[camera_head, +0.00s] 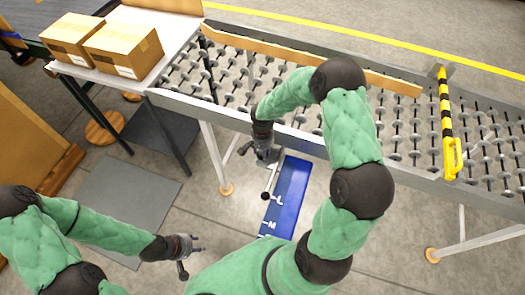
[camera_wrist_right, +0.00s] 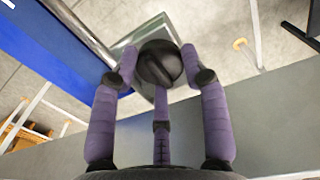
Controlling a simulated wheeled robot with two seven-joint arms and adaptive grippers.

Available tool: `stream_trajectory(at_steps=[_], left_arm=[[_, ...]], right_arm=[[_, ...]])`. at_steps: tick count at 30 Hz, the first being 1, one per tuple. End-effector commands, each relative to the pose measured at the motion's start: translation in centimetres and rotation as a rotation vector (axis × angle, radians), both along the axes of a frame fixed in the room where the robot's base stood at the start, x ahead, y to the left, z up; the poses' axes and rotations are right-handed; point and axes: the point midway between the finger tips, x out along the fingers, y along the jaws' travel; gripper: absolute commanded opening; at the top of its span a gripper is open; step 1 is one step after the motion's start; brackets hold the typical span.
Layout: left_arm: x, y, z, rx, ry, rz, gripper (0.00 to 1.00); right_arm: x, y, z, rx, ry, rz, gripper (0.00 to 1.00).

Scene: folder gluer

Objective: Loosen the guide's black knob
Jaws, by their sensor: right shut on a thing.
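The black knob (camera_wrist_right: 160,63) shows in the right wrist view as a round dark cap with a raised ridge, at the end of a shiny metal bracket. My right gripper (camera_wrist_right: 159,68) is shut on it, with purple fingers on both sides and a third finger below. In the head view my right gripper (camera_head: 262,152) is at the near edge of the conveyor; the knob cannot be made out there. A long tan guide rail (camera_head: 300,53) lies along the rollers, partly behind my right arm. My left gripper (camera_head: 190,250) is open and empty, low over the floor.
The roller conveyor (camera_head: 400,171) runs across the view, with a yellow-and-black striped bar (camera_head: 446,110) at right. Two cardboard boxes (camera_head: 124,52) sit on the white table at upper left. A blue panel (camera_head: 288,200) lies below the conveyor.

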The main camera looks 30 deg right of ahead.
Motion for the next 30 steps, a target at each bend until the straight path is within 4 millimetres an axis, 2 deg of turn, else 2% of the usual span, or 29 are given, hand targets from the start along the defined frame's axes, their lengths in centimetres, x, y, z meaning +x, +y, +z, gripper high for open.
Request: stream_trajectory(at_steps=[11, 30], left_arm=[[0.0, 0.0, -0.31, 0.0, 0.0, 0.0, 0.4], [-0.01, 0.0, 0.13, 0.0, 0.0, 0.0, 0.4]], right_arm=[[-0.04, 0.0, -0.09, 0.0, 0.001, 0.203, 0.13], [-0.07, 0.02, 0.0, 0.001, 0.001, 0.807, 0.13]])
